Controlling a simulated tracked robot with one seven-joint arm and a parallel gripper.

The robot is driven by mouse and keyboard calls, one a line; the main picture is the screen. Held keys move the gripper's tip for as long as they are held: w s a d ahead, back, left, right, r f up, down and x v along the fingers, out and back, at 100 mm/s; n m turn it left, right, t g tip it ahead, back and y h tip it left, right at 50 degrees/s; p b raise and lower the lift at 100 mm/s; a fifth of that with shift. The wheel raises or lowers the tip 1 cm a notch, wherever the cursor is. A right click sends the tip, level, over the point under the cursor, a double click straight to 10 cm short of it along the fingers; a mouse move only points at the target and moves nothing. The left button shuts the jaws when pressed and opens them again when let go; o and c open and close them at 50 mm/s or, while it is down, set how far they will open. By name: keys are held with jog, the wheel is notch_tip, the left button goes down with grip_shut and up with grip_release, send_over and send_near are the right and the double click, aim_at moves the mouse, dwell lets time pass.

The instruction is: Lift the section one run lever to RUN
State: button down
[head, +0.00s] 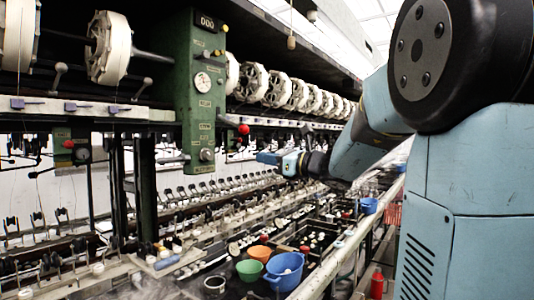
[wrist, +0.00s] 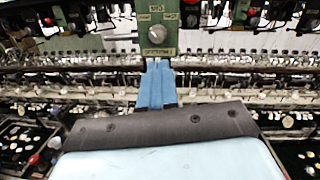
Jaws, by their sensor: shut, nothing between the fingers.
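A lever with a red ball knob (head: 243,129) sticks out at the right side of the green control box (head: 201,100). A red knob also shows beside the box in the wrist view (wrist: 192,20). Another red knob (head: 68,144) sits on a small green unit at the left. In the wrist view the fingers (wrist: 156,82) point at the lower edge of the box.
White reels (head: 108,48) line the machine above. Below are basins with several small fittings, a blue bowl (head: 285,271), a green bowl (head: 249,270) and an orange bowl (head: 259,254). A pale rail (head: 345,245) runs along the front. A red cylinder (head: 376,284) stands low at the right.

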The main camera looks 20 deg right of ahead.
aim_at(248, 129)
jog(key=w+a+r+m+t, duration=0.1)
jog(key=w+a+r, duration=0.1)
jog(key=w, duration=0.4)
jog(key=w+a+r+m+t, duration=0.1)
jog(key=w+r, duration=0.1)
jog(key=w, duration=0.4)
jog(key=shift+a+m+h, duration=0.3)
jog(key=shift+a, duration=0.05)
jog(key=shift+r, duration=0.1)
dwell(0.3)
jog(key=shift+r, duration=0.4)
jog(key=shift+r, duration=0.1)
jog(key=shift+s+d+r, duration=0.15)
jog(key=shift+s+r, duration=0.05)
jog(key=shift+r, duration=0.65)
jog(key=shift+s+d+r, duration=0.1)
jog(key=shift+s+r, duration=0.1)
jog(key=shift+r, duration=0.65)
